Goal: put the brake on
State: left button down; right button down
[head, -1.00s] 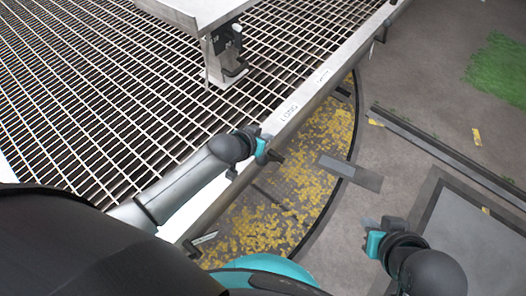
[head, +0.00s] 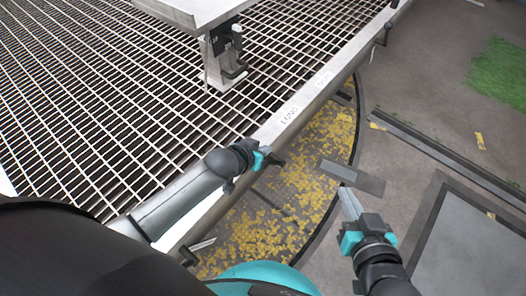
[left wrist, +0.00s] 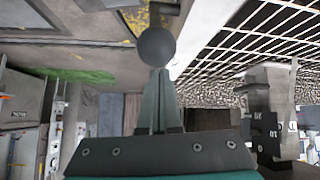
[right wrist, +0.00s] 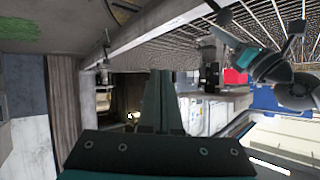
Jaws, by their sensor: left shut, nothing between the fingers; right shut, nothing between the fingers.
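My left gripper (head: 272,158) is at the outer edge beam of the turntable (head: 330,85), beside the word "LONG". Its fingers are shut. In the left wrist view a dark round knob (left wrist: 156,46) stands straight in front of the fingertips (left wrist: 160,75); I cannot tell whether they touch it. It may be the end of the brake lever, but its shaft is hidden. My right gripper (head: 348,198) is shut and empty, out over the ground beyond the pit edge. It also shows in the right wrist view (right wrist: 162,75).
A metal post (head: 222,60) with black fittings stands on the open grating (head: 110,110). Yellow leaves (head: 270,220) cover the pit floor below the beam. A grey plate (head: 352,176) crosses the pit rim. A rail (head: 450,158) and grass (head: 502,70) lie to the right.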

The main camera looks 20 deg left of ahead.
pick_arm(q)
jog(key=shift+s+f, duration=0.1)
jog(key=shift+s, duration=0.15)
jog(key=shift+s+a, duration=0.1)
jog(key=shift+s, duration=0.05)
dwell(0.4)
